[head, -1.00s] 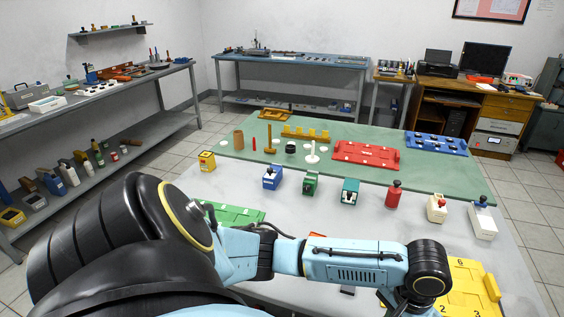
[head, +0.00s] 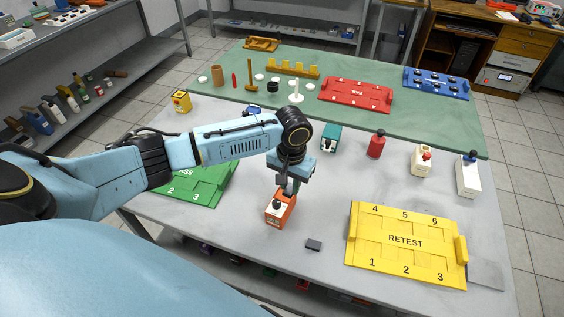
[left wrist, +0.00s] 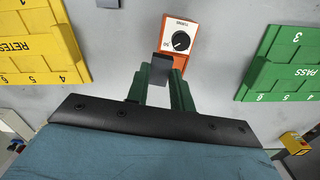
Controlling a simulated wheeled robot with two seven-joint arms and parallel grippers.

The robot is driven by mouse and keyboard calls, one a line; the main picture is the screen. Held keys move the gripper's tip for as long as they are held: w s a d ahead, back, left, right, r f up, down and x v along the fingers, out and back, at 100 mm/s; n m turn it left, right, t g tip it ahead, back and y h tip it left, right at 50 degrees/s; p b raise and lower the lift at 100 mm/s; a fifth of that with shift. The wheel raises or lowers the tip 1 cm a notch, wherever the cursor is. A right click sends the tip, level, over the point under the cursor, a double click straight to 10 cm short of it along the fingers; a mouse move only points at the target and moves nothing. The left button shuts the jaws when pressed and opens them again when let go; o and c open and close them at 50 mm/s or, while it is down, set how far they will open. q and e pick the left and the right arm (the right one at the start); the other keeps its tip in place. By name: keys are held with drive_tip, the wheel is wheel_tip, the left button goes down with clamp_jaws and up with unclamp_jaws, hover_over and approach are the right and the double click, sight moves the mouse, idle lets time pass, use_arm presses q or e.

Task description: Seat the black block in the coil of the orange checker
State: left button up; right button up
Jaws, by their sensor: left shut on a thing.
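The orange checker (head: 279,209) stands on the pale table, left of the yellow tray. In the left wrist view the checker (left wrist: 189,22) shows a white face with a black dial. My left gripper (head: 290,185) is just above and behind the checker, pointing down. In the left wrist view its green fingers (left wrist: 163,86) are shut on the black block (left wrist: 162,66), which overlaps the checker's near edge in that view. The coil is hidden, and I cannot tell whether the block touches the checker. My right gripper is not in view.
A small dark block (head: 314,245) lies flat on the table, right of the checker. The yellow RETEST tray (head: 405,272) is at the right, the green PASS tray (head: 215,191) at the left. A teal device (head: 330,138) and a red one (head: 376,144) stand behind.

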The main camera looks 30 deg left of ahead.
use_arm(q)
drive_tip(key=w+a, duration=0.2)
drive_tip(key=a, duration=0.1)
drive_tip(key=shift+r+n, duration=0.3)
drive_tip(key=shift+r, duration=0.05)
drive_tip(key=shift+d, duration=0.1)
drive_tip(key=shift+s+p, duration=0.15)
drive_tip(key=shift+p, duration=0.75)
drive_tip(key=shift+f+b, duration=1.3)
drive_tip(key=shift+f, duration=1.5)
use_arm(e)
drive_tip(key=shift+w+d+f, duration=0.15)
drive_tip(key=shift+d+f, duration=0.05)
use_arm(q)
drive_tip(key=shift+f, duration=0.2)
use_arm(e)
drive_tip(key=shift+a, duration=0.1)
use_arm(q)
drive_tip(key=o, duration=1)
